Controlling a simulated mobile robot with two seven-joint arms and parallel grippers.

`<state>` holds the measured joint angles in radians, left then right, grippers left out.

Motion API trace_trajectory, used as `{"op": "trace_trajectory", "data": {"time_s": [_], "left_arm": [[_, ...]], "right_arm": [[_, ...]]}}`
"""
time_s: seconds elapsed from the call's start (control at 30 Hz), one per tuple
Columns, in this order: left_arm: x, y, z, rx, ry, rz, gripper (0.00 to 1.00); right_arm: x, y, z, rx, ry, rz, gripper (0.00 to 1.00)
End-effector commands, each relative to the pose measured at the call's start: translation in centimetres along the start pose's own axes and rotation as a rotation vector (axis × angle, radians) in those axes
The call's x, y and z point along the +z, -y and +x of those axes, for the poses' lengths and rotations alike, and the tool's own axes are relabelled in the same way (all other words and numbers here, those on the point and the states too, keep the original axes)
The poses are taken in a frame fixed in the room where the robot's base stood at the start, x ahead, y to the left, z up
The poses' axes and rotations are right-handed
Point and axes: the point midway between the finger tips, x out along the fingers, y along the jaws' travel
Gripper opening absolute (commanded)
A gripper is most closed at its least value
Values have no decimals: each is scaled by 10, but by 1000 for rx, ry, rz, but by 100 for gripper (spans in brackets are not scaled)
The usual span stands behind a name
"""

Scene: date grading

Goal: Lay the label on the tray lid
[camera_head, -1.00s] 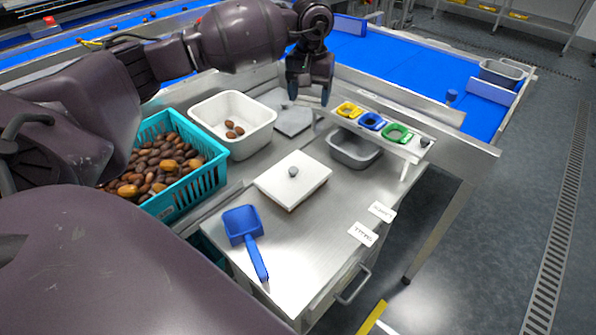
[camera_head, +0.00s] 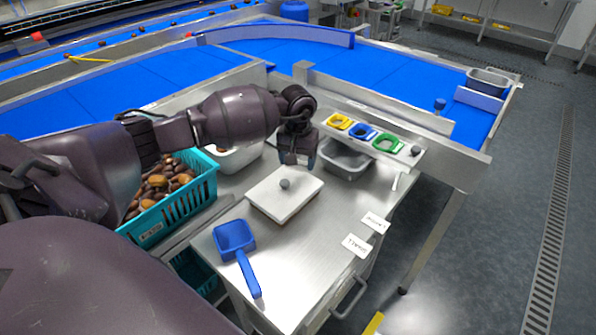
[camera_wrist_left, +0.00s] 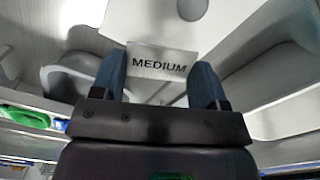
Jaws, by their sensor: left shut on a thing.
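The tray lid (camera_head: 262,194) is a white slab with a grey knob (camera_head: 285,184), lying on the steel table. My left gripper (camera_head: 299,163) is above the far edge of the lid. In the left wrist view my left gripper (camera_wrist_left: 160,70) is shut on a white label (camera_wrist_left: 162,62) reading MEDIUM. The lid (camera_wrist_left: 150,18) and its knob (camera_wrist_left: 190,8) show just beyond the label. Whether the label touches the lid I cannot tell. My right gripper is not in view.
Two labels, LARGE (camera_head: 376,222) and SMALL (camera_head: 357,246), lie near the table's right edge. A blue scoop (camera_head: 236,238) lies in front of the lid. A grey tub (camera_head: 345,163) stands behind it, under a rack of coloured rings (camera_head: 388,143). A teal crate (camera_head: 180,215) of dates is left.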

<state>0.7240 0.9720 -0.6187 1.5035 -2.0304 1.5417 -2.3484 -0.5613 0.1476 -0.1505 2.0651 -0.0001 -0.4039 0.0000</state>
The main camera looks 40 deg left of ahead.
Motion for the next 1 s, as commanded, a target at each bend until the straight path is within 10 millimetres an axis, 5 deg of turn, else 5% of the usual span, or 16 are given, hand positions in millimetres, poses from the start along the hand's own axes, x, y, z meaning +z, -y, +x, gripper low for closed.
{"op": "trace_trajectory", "data": {"time_s": [0.4,0.9,0.93,1.0], "left_arm": [[0,0,43,0,2,-1,46],[0,0,50,-1,2,0,46],[1,0,50,-1,2,0,69],[1,0,50,0,2,0,80]], "right_arm": [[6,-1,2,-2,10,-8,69],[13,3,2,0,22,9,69],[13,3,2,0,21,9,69],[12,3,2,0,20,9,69]]}}
